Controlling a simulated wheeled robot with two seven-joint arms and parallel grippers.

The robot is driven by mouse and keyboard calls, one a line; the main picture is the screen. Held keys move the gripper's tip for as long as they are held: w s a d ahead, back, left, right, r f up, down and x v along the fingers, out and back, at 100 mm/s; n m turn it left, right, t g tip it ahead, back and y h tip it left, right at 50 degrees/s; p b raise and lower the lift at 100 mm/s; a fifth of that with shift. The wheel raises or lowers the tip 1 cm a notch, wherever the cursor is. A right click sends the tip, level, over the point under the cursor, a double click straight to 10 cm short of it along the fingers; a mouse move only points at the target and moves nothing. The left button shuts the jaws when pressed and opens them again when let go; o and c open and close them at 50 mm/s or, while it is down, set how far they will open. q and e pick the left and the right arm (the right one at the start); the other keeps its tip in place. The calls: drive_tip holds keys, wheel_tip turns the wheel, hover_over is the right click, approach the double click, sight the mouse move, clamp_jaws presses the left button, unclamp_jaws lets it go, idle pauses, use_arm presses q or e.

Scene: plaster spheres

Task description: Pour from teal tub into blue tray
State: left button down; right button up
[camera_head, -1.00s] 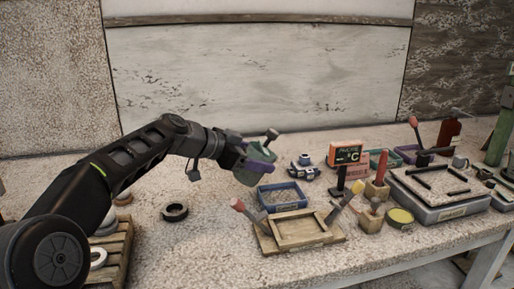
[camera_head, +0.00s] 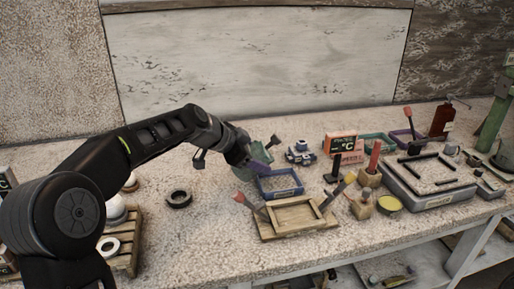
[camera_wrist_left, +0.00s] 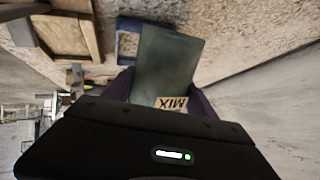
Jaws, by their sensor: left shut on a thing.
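My left gripper (camera_head: 252,156) is shut on the teal tub (camera_head: 262,152). It holds the tub tilted, just above the back-left edge of the blue tray (camera_head: 287,193). The left wrist view shows the tub (camera_wrist_left: 168,60) close up, with a MIX label, between the purple fingers. Part of the blue tray (camera_wrist_left: 127,46) shows beside and beyond it. The tray sits flat on the bench with a grey inside. I cannot see the tub's inside or any material falling from it. My right gripper is not in view.
A small dark and white device (camera_head: 299,155) stands behind. A black ring (camera_head: 178,199) lies left.

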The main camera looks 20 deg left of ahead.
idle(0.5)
use_arm(q)
drive_tip(key=shift+f+b, duration=0.35)
drive_tip(key=shift+f, duration=0.6)
drive_tip(key=shift+g, duration=0.3)
drive_tip(key=shift+r+y+p, duration=0.1)
drive_tip(key=shift+y+p, duration=0.3)
drive_tip(key=shift+p, duration=0.3)
idle(0.6)
drive_tip(key=shift+d+r+p, duration=0.1)
drive_tip(key=shift+p, duration=0.6)
idle(0.6)
drive_tip(key=shift+r+y+p, duration=0.2)
drive_tip(key=shift+y+p, duration=0.1)
drive_tip(key=shift+p, duration=0.3)
drive_tip(key=shift+f+g, duration=0.1)
drive_tip(key=shift+g, duration=0.2)
